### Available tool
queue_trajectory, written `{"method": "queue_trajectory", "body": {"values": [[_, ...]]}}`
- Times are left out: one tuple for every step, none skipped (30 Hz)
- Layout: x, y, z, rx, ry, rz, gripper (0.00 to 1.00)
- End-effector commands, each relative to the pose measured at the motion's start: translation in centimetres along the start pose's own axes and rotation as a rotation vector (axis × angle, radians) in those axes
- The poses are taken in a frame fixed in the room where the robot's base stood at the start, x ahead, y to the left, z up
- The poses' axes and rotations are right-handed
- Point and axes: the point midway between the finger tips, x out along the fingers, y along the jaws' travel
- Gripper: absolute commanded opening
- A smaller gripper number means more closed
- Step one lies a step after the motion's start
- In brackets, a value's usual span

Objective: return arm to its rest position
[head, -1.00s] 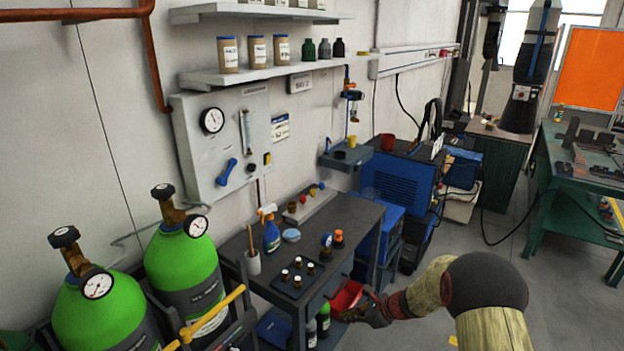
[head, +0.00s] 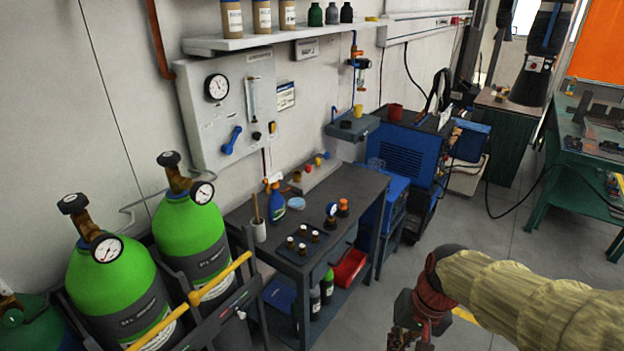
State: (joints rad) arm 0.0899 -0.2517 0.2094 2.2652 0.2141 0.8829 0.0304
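My arm, in a yellowish sleeve, reaches in from the lower right of the head view. My gripper (head: 412,338) hangs low at the bottom edge, over the floor and to the right of the dark workbench (head: 352,197). It is apart from the bench. Its fingers are small, dark and partly cut off by the frame, so I cannot tell whether they are open or shut, or whether they hold anything.
A red bin (head: 348,268) sits on the bench's lower shelf beside bottles. Green gas cylinders (head: 196,240) stand at the left. A blue welding machine (head: 402,158) stands behind the bench. A green table (head: 572,190) is at the right.

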Motion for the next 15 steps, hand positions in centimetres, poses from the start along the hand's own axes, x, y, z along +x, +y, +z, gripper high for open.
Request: {"method": "queue_trajectory", "body": {"values": [[-1.5,0.5,1.1,-0.054,0.039,0.024,0.0],[-2.3,0.8,1.7,-0.084,0.06,0.04,0.0],[-3.3,1.2,2.5,-0.119,0.089,0.06,0.0],[-4.0,1.5,3.0,-0.142,0.112,0.074,0.0],[-4.7,1.8,3.5,-0.164,0.135,0.088,0.0],[-5.7,2.1,4.1,-0.189,0.169,0.104,0.0],[-6.4,2.2,4.6,-0.204,0.194,0.113,0.0],[-7.0,2.4,5.0,-0.218,0.219,0.121,0.0],[-7.9,2.5,5.5,-0.234,0.255,0.128,0.0],[-8.5,2.5,5.8,-0.243,0.279,0.131,0.0],[-9.2,2.4,6.1,-0.251,0.304,0.131,0.0],[-9.9,2.2,6.4,-0.259,0.334,0.127,0.0],[-10.5,2.1,6.6,-0.264,0.355,0.123,0.0],[-11.1,1.9,6.7,-0.268,0.376,0.119,0.0],[-11.8,1.7,6.8,-0.273,0.4,0.114,0.0]]}}
